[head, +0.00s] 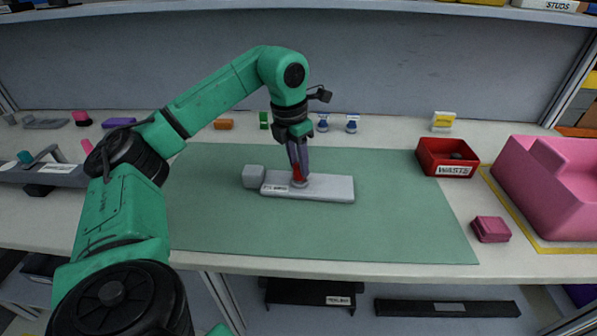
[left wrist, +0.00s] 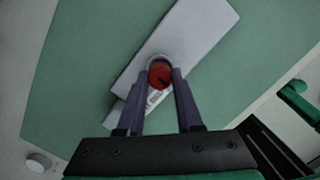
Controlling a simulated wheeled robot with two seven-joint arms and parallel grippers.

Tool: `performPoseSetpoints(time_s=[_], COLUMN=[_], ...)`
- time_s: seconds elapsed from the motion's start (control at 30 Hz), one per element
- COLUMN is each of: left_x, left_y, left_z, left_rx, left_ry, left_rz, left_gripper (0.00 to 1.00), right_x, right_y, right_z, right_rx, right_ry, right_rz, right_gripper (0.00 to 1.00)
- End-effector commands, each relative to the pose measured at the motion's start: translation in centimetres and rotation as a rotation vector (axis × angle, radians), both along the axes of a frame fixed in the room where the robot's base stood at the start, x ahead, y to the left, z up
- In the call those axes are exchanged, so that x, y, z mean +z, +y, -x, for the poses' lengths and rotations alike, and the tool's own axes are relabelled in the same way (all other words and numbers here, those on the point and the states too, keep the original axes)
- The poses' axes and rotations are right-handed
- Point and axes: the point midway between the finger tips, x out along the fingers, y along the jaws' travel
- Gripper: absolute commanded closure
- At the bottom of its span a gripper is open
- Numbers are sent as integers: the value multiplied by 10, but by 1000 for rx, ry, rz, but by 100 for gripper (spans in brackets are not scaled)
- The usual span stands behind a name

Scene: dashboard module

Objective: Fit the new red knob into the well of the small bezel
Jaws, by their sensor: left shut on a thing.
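The red knob (head: 298,172) is between the fingers of my left gripper (head: 299,168), which is shut on it. In the left wrist view the knob (left wrist: 160,74) shows round and red with a dark mark, between the two purple fingertips (left wrist: 161,78). It sits at the round bezel (left wrist: 154,58) on the light grey module (head: 330,188), which lies on the green mat. The bezel's rim shows around the knob's far side. I cannot tell how deep the knob sits in the well. My right gripper is not in view.
A grey block (head: 253,177) adjoins the module's left end. A red WASTE bin (head: 447,158) with a dark thing inside stands right of the mat (head: 400,220). A pink block (head: 491,229) and a large pink housing (head: 555,180) are further right. Several small parts line the back.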

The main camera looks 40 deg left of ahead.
Motion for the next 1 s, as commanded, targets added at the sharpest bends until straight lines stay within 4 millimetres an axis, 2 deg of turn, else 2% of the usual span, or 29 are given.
performPoseSetpoints(time_s=[0.03, 0.1, 0.43, 0.47, 0.5, 0.53, 0.83, 0.93, 1.0], left_x=[-10, -16, -21, -19, -19, -19, -17, -7, 7], left_y=[1, 0, 0, 0, 0, 0, 0, 0, 0], left_z=[1, 0, 0, 0, 0, 0, 0, 0, 2], left_rx=[1, 1, 0, 0, 0, -1, -1, -1, -1], left_ry=[2, 0, 0, -1, -1, -1, -1, -3, -4], left_rz=[-1, 0, 1, 1, 1, 1, 1, 1, 2], left_gripper=[100, 100, 100, 54, 39, 35, 35, 35, 35], right_x=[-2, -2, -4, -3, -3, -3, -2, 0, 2], right_y=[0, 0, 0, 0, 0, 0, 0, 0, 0], right_z=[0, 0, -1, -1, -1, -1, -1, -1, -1], right_rx=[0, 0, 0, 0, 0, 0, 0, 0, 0], right_ry=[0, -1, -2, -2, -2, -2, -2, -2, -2], right_rz=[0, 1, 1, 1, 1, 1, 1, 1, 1], right_gripper=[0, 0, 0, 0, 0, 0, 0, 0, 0])
